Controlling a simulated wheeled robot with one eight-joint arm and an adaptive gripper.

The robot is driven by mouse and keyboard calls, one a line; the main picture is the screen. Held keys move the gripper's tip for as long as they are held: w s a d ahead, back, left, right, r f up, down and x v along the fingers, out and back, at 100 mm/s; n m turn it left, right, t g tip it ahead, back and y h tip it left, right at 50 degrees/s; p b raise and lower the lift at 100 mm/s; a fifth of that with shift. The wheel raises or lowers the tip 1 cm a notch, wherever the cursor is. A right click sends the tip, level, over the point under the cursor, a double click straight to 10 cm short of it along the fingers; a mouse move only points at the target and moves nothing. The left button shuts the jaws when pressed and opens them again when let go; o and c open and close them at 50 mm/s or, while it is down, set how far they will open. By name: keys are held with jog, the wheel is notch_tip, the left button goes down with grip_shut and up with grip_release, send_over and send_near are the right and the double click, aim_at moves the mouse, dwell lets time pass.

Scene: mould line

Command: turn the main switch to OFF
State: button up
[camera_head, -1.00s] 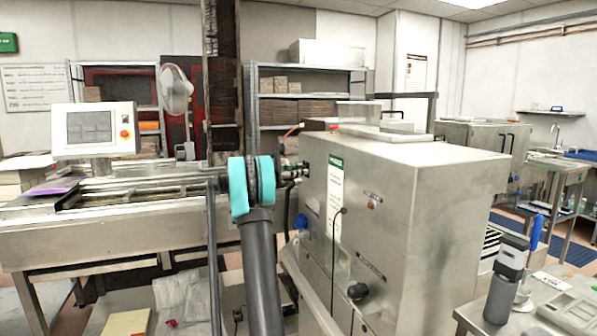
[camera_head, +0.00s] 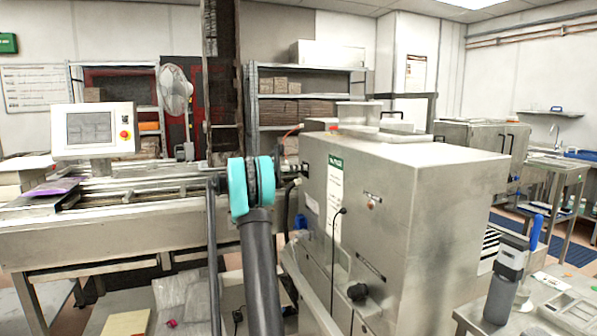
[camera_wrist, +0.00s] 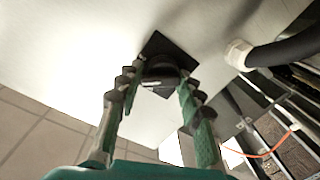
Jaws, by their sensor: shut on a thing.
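The main switch shows in the wrist view as a dark rotary knob (camera_wrist: 160,69) on a black square plate (camera_wrist: 157,44), set on a pale metal panel. The plate appears as a diamond in this view. My gripper (camera_wrist: 161,78) has its two green, ridged fingers on either side of the knob, shut on it. A small light mark shows on the knob, but I cannot read its setting. In the head view the switch and my gripper are hidden behind my arm and the machine's edge.
The steel machine housing (camera_head: 420,215) stands right of my arm. A black hose with a white fitting (camera_wrist: 238,54) leaves the panel close right of the fingers. An orange cable (camera_wrist: 262,154) hangs lower right. A conveyor bed (camera_head: 120,235) lies left.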

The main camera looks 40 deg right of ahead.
jog(key=n, duration=1)
jog(key=shift+w+f, duration=0.25)
jog(key=shift+n, duration=0.3)
jog(key=o, duration=1)
jog(key=shift+w+f, duration=0.1)
jog(key=shift+o, duration=0.2)
jog(key=shift+a, duration=0.1)
jog(key=w+a+r, duration=0.1)
jog(key=w+a, duration=0.1)
jog(key=a, duration=0.9)
jog(key=shift+w+a+g+y, duration=0.25)
jog(key=shift+w+g+y, duration=0.05)
jog(key=shift+w+g, duration=0.1)
